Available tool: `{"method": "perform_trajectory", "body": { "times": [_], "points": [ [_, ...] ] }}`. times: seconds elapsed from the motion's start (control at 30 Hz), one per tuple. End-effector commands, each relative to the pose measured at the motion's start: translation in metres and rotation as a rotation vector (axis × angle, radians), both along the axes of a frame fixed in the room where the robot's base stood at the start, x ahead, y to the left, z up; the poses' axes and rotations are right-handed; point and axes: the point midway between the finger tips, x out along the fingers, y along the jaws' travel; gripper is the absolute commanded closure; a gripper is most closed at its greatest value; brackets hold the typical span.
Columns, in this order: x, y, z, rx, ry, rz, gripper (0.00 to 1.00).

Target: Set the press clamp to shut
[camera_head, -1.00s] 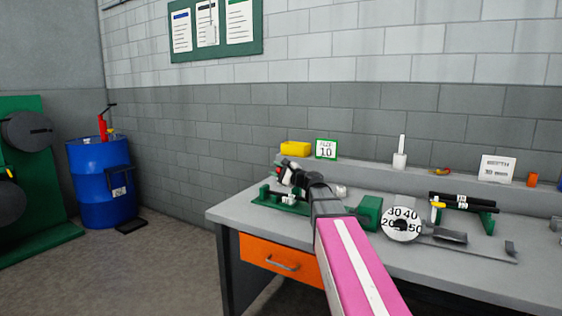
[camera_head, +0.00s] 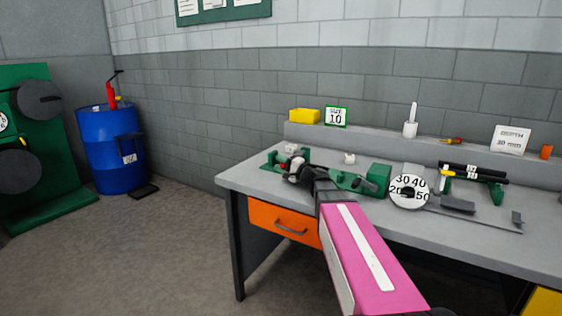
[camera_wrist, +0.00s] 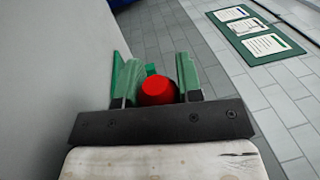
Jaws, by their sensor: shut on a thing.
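The press clamp is a green device on the grey bench; its green base (camera_head: 272,160) shows at the bench's left end, behind and beside my gripper. My gripper (camera_head: 292,168) is low over it and hides much of it, including most of its handle. In the wrist view my gripper (camera_wrist: 157,80) has its two green-padded fingers on either side of a round red knob (camera_wrist: 158,91), shut on it. The lever below the knob is hidden, so its exact angle cannot be told.
To the right on the bench (camera_head: 240,180) stand a green block (camera_head: 379,175), a numbered dial (camera_head: 409,191) and a black roller on green stands (camera_head: 472,172). A yellow bin (camera_head: 304,115) and a "10" card (camera_head: 336,116) are on the back ledge. A blue drum (camera_head: 108,150) stands left.

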Motion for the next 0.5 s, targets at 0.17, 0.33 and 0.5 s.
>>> {"method": "perform_trajectory", "body": {
  "times": [0.17,0.33,0.5],
  "points": [
    [-0.0003,0.0,-0.0036,-0.011,-0.006,0.0,1.0],
    [-0.0004,0.0001,-0.0044,-0.013,-0.004,0.0,1.0],
    [-0.0005,0.0,-0.0049,-0.014,-0.003,-0.001,0.41]
  ]
}}
